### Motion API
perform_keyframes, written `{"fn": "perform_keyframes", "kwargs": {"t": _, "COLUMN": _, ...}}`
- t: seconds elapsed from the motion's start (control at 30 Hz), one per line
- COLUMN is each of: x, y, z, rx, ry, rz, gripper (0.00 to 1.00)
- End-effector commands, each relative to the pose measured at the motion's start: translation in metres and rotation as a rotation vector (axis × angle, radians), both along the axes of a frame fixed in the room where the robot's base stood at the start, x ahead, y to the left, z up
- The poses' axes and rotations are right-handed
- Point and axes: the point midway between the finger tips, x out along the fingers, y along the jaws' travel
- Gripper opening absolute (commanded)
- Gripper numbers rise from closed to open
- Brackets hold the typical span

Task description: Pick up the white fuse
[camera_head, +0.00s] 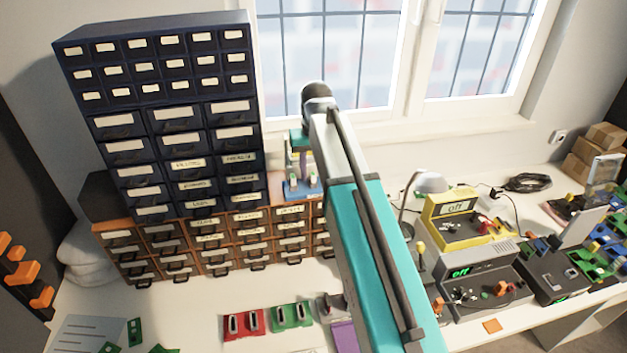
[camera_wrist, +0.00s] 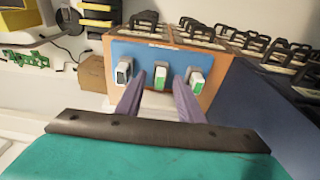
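Three small whitish blocks that look like fuses stand in a row on a blue panel (camera_wrist: 140,52) in the wrist view. The left one (camera_wrist: 123,72) has a dark face; the middle one (camera_wrist: 160,77) and right one (camera_wrist: 196,81) have green faces. I cannot tell which is the white fuse. My gripper (camera_wrist: 159,88) is open, its two purple-grey fingers reaching toward the panel. The middle block shows between the fingertips, with gaps at both sides. In the head view, my gripper (camera_head: 302,165) is partly hidden by my arm, above the blue panel (camera_head: 290,194).
A tall dark drawer cabinet (camera_head: 175,120) stands left of the panel, with orange-brown drawers (camera_head: 215,240) below. Red (camera_head: 243,324) and green (camera_head: 291,317) holders lie in front. Yellow (camera_head: 462,220) and grey devices are at right. A cardboard box (camera_wrist: 92,73) sits left in the wrist view.

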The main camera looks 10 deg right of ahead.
Motion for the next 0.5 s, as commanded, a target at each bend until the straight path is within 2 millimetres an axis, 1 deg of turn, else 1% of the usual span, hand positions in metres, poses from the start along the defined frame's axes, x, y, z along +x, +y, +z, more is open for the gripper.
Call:
{"fn": "perform_keyframes", "kwargs": {"t": 0.37, "x": 0.0000, "y": -0.0005, "z": 0.0002, "rx": 0.000, "ry": 0.000, "rz": -0.001, "gripper": 0.34}}
{"fn": "perform_keyframes", "kwargs": {"t": 0.4, "x": 0.0000, "y": -0.0005, "z": 0.0002, "rx": 0.000, "ry": 0.000, "rz": -0.001, "gripper": 0.33}}
{"fn": "perform_keyframes", "kwargs": {"t": 0.47, "x": 0.0000, "y": -0.0006, "z": 0.0002, "rx": 0.000, "ry": 0.000, "rz": -0.001, "gripper": 0.23}}
{"fn": "perform_keyframes", "kwargs": {"t": 0.5, "x": 0.0000, "y": -0.0006, "z": 0.0002, "rx": 0.000, "ry": 0.000, "rz": -0.001, "gripper": 0.16}}
